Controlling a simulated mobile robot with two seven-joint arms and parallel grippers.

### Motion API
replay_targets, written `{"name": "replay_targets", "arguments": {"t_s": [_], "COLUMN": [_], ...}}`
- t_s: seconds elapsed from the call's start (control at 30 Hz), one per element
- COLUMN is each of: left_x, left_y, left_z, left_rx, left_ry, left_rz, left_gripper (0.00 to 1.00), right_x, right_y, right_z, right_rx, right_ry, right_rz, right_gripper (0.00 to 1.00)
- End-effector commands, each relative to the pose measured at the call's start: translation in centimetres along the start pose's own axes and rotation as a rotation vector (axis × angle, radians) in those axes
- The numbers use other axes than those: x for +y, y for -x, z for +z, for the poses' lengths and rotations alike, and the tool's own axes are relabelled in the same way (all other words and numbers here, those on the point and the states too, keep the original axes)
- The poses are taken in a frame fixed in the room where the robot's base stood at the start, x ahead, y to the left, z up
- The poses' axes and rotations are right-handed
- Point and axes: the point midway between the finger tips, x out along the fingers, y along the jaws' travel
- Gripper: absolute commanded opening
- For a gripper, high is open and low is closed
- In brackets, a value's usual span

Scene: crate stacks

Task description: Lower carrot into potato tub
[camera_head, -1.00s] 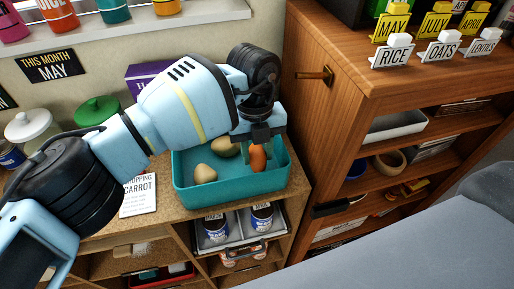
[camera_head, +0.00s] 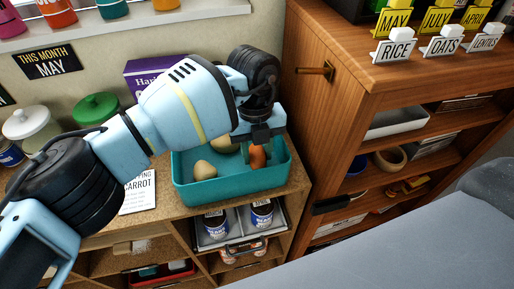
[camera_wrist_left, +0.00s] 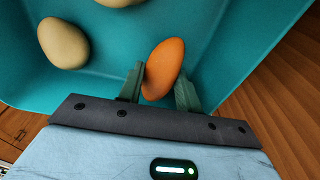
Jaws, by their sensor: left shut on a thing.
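The potato tub (camera_head: 232,185) is a teal open box on the wooden counter. Two potatoes lie in it: one at the left (camera_head: 205,168) and one farther back (camera_head: 222,146), partly hidden by my arm. The orange carrot (camera_head: 258,157) is at the tub's right side, inside its walls as seen from above. My left gripper (camera_head: 256,152) points down over the tub and is shut on the carrot. In the left wrist view the carrot (camera_wrist_left: 163,68) sits between the two green fingers. I cannot tell whether it touches the tub floor. My right gripper is not in view.
A wooden shelf cabinet (camera_head: 340,110) stands close to the tub's right. A purple box (camera_head: 143,72) and a green-lidded jar (camera_head: 97,108) stand behind the arm. Beneath the tub, a grey tray (camera_head: 240,238) holds cans. A shopping card (camera_head: 139,195) stands left of the tub.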

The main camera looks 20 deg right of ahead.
Motion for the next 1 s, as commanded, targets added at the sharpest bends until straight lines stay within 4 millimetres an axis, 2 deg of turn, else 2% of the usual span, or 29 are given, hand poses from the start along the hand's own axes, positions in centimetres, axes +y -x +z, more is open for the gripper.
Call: {"name": "replay_targets", "arguments": {"t_s": [1.0], "left_x": [0.0], "left_y": [-1.3], "left_z": [0.1], "left_rx": [0.001], "left_ry": [0.000], "left_rz": [0.001], "left_gripper": [0.11], "right_x": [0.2], "right_y": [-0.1], "right_z": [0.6], "right_rx": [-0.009], "right_ry": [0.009], "right_rz": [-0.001], "right_gripper": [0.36]}}
